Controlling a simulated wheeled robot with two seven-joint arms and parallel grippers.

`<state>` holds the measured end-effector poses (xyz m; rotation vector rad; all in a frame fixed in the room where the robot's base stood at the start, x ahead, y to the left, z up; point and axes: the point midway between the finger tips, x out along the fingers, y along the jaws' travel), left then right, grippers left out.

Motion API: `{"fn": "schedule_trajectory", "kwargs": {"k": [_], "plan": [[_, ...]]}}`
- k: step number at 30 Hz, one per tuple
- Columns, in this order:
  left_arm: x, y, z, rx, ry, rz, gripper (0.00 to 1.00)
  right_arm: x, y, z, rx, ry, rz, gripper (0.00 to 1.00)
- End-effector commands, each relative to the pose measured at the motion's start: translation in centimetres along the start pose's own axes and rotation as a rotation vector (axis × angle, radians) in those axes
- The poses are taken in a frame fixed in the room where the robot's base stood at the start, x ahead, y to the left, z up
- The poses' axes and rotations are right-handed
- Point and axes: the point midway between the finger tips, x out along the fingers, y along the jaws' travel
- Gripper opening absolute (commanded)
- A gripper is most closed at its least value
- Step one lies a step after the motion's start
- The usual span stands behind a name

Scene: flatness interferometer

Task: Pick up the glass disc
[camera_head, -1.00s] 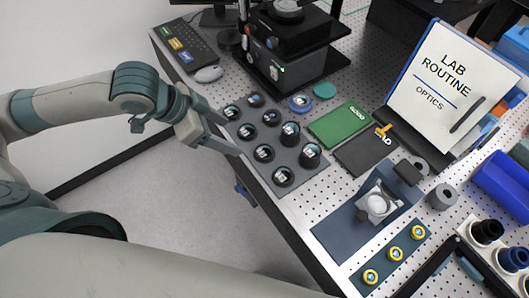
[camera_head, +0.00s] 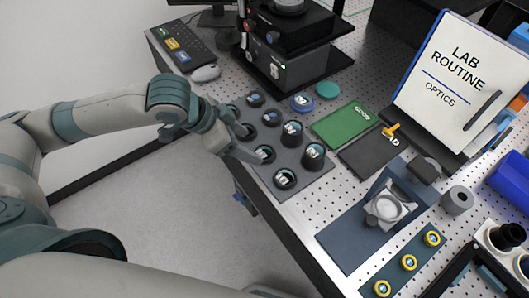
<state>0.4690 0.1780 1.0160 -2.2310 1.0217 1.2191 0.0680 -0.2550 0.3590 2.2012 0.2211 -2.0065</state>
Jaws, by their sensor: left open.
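A pale, round disc (camera_head: 386,207) that looks like glass sits in a small grey mount on a dark blue plate (camera_head: 342,247), right of centre. A dark tray (camera_head: 262,178) holds several black-rimmed round pieces with labels, in rows; I cannot tell whether any of them is a glass disc. My left gripper (camera_head: 250,143) is open over the left edge of the tray, its fingers to either side of a tray slot. The hand and fingers partly hide the pieces there. It is well to the left of the pale disc. My right gripper is not in view.
A green box (camera_head: 341,124) and a black box (camera_head: 366,154) lie right of the tray. A black instrument (camera_head: 290,60) stands behind it. A binder (camera_head: 455,80) stands at the right. Yellow-ringed pieces (camera_head: 409,262) sit in a strip at the front.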

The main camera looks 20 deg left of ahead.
Motion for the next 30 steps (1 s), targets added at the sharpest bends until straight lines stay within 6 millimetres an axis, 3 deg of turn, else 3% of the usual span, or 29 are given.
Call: {"fn": "schedule_trajectory", "kwargs": {"k": [6,20,30], "plan": [[2.0,0.0,0.0,-0.001,0.000,0.000,0.65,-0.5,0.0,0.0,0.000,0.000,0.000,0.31],[2.5,-0.1,0.0,-0.001,-0.001,0.001,0.65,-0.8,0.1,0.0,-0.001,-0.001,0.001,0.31],[6.1,-0.7,0.0,-0.002,-0.002,0.002,0.65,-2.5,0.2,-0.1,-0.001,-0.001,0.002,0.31]]}}
